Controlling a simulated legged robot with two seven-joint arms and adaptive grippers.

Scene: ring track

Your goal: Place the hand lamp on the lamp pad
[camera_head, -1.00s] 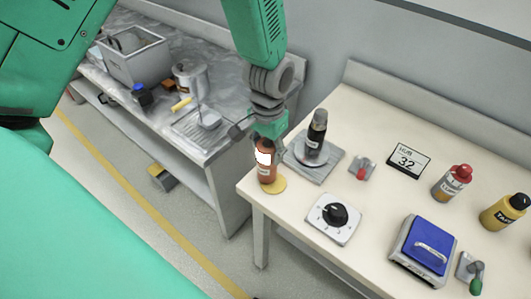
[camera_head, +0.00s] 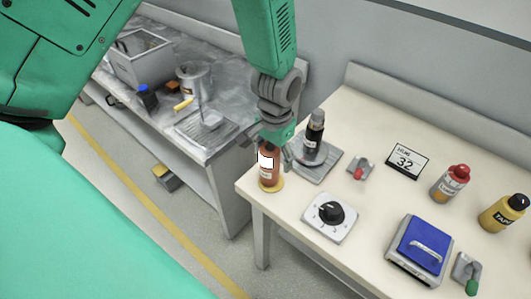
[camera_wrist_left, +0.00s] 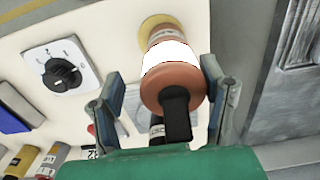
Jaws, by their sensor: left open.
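The hand lamp (camera_head: 268,174) is an orange-brown cylinder with a bright white band and a black top. It stands upright on the round yellow lamp pad (camera_head: 280,187) at the table's left front corner. In the left wrist view the lamp (camera_wrist_left: 172,80) is between the fingers, and part of the yellow pad (camera_wrist_left: 155,22) shows beyond it. My left gripper (camera_head: 269,150) is open around the lamp's upper part, with a finger on each side. In the left wrist view the fingers of the gripper (camera_wrist_left: 160,95) stand apart from the lamp. My right gripper is out of view.
A dark bottle-like object (camera_head: 314,134) on a grey plate (camera_head: 328,168) stands close to the right of the gripper. A dial box (camera_head: 330,218), small lever (camera_head: 360,169), number sign (camera_head: 408,161), blue-topped box (camera_head: 422,247) and bottles are farther right. A grey bench (camera_head: 222,170) is left, across a gap.

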